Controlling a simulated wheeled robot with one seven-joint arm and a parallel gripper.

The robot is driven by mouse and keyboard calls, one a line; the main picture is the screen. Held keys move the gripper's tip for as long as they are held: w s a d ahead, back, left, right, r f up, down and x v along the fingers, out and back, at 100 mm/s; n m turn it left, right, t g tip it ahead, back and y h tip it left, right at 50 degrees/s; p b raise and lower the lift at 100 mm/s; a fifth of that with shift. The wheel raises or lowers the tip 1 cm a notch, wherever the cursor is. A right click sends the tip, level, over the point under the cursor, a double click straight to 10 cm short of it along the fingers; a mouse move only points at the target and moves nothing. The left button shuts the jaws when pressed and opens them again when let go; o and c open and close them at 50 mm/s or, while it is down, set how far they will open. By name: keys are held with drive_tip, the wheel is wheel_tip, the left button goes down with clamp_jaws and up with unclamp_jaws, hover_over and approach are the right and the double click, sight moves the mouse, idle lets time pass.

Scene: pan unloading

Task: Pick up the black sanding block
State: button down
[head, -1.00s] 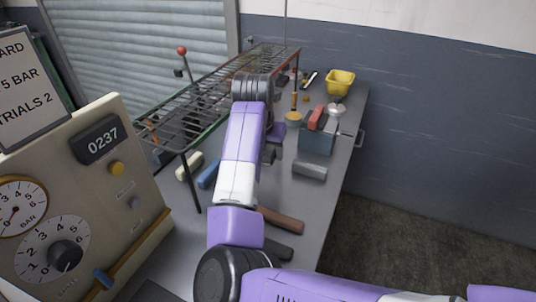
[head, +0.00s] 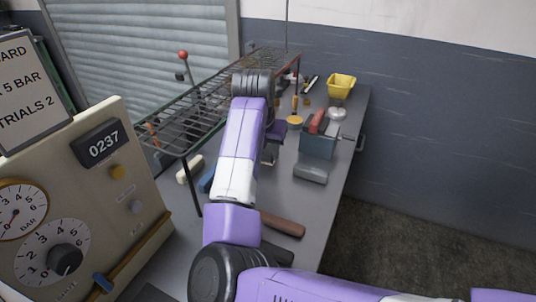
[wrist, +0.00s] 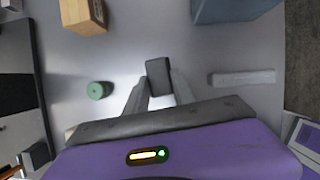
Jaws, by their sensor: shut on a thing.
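The black sanding block (wrist: 158,73) shows in the wrist view as a small dark block with a lighter edge, between my fingertips. My gripper (wrist: 158,92) is shut on it, with a finger on either side. Whether the block touches the grey bench top below, I cannot tell. In the head view my own arm hides the block and most of my gripper.
In the wrist view, a green cylinder (wrist: 98,90) lies left, a grey bar (wrist: 242,78) right, a wooden block (wrist: 82,15) and blue box (wrist: 232,8) beyond. A wire rack (head: 180,130) stands over the bench. A gauge panel (head: 95,190) stands at left.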

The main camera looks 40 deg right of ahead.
sight(268, 151)
wheel_tip(268, 151, up, 18)
drive_tip(key=shift+r+b, duration=0.15)
drive_tip(key=shift+b, duration=0.25)
